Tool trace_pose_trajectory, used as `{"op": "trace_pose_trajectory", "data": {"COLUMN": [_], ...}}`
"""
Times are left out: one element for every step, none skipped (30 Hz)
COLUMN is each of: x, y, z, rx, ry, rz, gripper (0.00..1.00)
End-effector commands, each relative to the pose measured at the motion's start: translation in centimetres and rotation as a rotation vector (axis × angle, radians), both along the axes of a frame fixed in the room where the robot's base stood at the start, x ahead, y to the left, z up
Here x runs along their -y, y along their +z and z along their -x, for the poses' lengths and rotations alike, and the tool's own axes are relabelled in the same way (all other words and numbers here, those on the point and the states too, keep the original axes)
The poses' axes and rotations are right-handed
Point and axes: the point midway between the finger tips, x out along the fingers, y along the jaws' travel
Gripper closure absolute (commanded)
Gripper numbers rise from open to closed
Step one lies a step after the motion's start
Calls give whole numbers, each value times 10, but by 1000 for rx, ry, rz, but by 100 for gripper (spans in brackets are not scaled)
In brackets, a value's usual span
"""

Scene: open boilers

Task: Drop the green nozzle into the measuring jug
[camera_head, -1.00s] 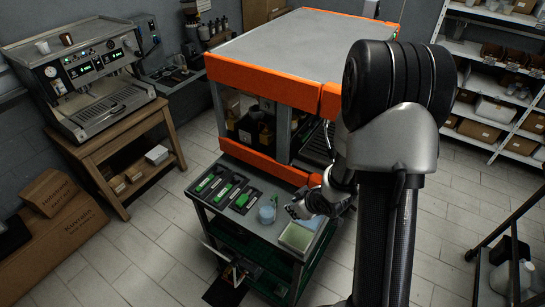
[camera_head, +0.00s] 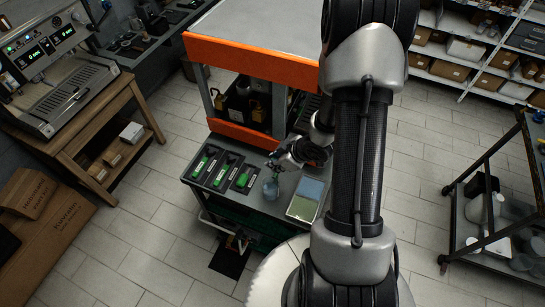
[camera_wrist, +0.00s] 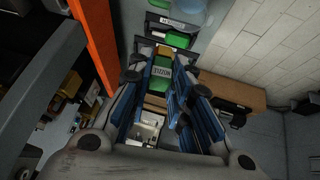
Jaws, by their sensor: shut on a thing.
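The measuring jug (camera_head: 271,188) is a clear bluish cup on the cart top, in front of my gripper (camera_head: 276,160) in the head view. My gripper is shut on the green nozzle, a small green piece (camera_head: 271,165) just above the jug. In the wrist view a labelled green piece (camera_wrist: 161,76) shows between the blue-padded fingers (camera_wrist: 162,88); the fingers partly hide it. The jug shows in part at the top of the wrist view (camera_wrist: 192,12). I cannot tell whether the nozzle is within the jug's rim.
Black trays with green parts (camera_head: 222,170) lie left of the jug. A flat pale green-topped pad (camera_head: 306,198) lies to its right. The orange-edged cabinet (camera_head: 255,139) stands behind. A dark trolley (camera_head: 490,190) is at the right. Floor in front is open.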

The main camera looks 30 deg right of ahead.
Motion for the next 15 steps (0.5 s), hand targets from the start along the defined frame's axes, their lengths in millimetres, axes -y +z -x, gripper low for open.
{"op": "trace_pose_trajectory", "data": {"x": [0,0,0,0,0,0,0,0,0,0,0,0,0,0,0], "y": [-10,-14,-19,-22,-26,-31,-35,-38,-42,-44,-46,-48,-49,-49,-49], "z": [0,0,0,0,0,-1,0,0,-1,-1,-1,-1,-1,-1,-1], "rx": [1,1,1,1,1,1,1,1,1,1,1,1,2,2,2], "ry": [0,0,0,0,0,1,1,1,1,1,1,1,0,0,0], "rz": [-1,-1,-1,-1,-1,0,0,0,0,0,0,0,1,1,1], "gripper": [100,100,100,100,100,100,100,100,100,100,100,100,100,100,100]}}
